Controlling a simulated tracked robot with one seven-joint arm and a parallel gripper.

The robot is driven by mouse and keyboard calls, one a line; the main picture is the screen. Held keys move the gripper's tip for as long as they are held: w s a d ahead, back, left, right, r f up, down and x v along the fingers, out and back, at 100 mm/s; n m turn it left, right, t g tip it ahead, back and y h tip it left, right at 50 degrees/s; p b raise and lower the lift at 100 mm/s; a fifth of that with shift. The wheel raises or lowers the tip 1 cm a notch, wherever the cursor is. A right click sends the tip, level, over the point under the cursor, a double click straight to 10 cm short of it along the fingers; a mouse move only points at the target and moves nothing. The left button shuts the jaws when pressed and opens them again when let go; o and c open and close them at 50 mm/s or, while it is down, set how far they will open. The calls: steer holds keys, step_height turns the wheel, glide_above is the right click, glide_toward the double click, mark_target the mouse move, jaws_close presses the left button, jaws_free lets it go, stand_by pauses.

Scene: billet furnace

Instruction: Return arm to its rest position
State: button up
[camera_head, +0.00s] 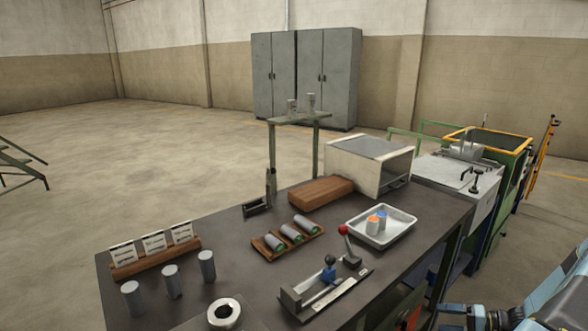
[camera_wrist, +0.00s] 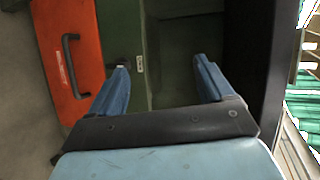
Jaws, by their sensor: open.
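My gripper (camera_wrist: 162,72) shows in the wrist view with its two blue fingers spread wide apart. Nothing is between them but a dark green surface (camera_wrist: 180,65) beyond. In the head view my gripper (camera_head: 452,318) is at the bottom right corner, beside the right side of the dark workbench (camera_head: 232,195) and lower than its top. Its light blue arm end runs off the frame edge, so most of my arm is hidden.
The bench holds a wooden rack (camera_head: 275,246) with several cylinders, a white tray (camera_head: 362,229) with orange and blue capped pieces, a lever fixture (camera_head: 325,290) and a box furnace (camera_head: 368,165). Open floor (camera_head: 150,150) lies left and behind.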

steer(key=a+r+n+g+h, duration=0.2)
steer(key=a+r, duration=0.3)
steer(key=r, duration=0.5)
steer(key=a+r+n+g+h, duration=0.1)
steer(key=a+r+g+h, duration=0.25)
steer(key=r, duration=0.65)
steer(key=a+r+n+g+h, duration=0.2)
steer(key=a+r, duration=0.3)
steer(key=r, duration=0.6)
steer(key=s+a+r+t+h, duration=0.2)
steer(key=s+a+r, duration=0.4)
steer(key=s+r, duration=0.3)
steer(key=s+a+r+t+h, duration=0.3)
steer(key=s+a+r, duration=0.3)
steer(key=s+r, duration=0.3)
steer(key=shift+r+t+h, duration=0.35)
steer(key=shift+r+t, duration=0.1)
steer(key=shift+t, duration=0.2)
steer(key=shift+s, duration=0.1)
